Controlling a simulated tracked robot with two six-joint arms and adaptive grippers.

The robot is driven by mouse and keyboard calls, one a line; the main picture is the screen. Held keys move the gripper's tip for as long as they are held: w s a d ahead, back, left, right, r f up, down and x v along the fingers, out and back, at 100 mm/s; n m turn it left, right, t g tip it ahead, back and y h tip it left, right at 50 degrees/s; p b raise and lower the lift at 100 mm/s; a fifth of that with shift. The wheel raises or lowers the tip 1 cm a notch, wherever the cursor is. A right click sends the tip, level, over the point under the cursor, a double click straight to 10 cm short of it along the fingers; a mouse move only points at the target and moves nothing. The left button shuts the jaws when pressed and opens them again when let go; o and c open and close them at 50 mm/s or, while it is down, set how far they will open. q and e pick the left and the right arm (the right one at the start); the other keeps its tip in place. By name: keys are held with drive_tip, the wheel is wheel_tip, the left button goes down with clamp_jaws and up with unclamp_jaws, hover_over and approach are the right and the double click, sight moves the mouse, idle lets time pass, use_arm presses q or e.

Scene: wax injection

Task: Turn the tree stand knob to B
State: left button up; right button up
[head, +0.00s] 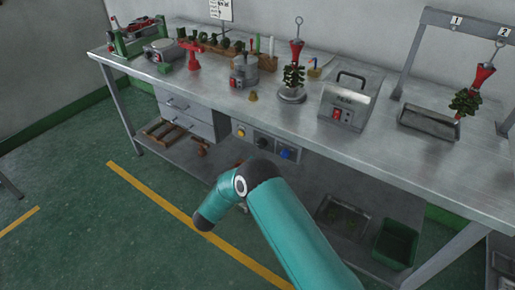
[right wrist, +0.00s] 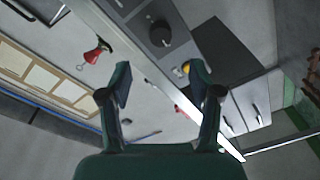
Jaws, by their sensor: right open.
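A row of control panels hangs under the workbench front in the head view. A dark knob (head: 262,142) sits on the middle one, between a yellow button (head: 241,132) and a blue knob (head: 286,154). In the right wrist view a round dark knob (right wrist: 160,34) shows on a grey panel, beyond my fingertips. Its letters are too small to read. The tree stand (head: 291,95) is on the bench above, holding a green tree with a red top. My right gripper (right wrist: 160,82) is open and empty, apart from the knob. It is hidden in the head view. My left gripper is not in view.
The bench (head: 395,160) holds a pot (head: 243,72), a grey metal box (head: 350,100) and a rack (head: 430,60) with a second tree. Drawers (head: 187,115) are left of the panels. A lower shelf carries a tray and a green bin (head: 396,244). The floor in front is clear.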

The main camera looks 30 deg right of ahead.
sight(261, 146)
drive_tip(key=x, duration=1)
drive_tip(key=shift+w+d+p, duration=0.1)
drive_tip(key=shift+d+p, duration=0.1)
drive_tip(key=shift+p, duration=0.1)
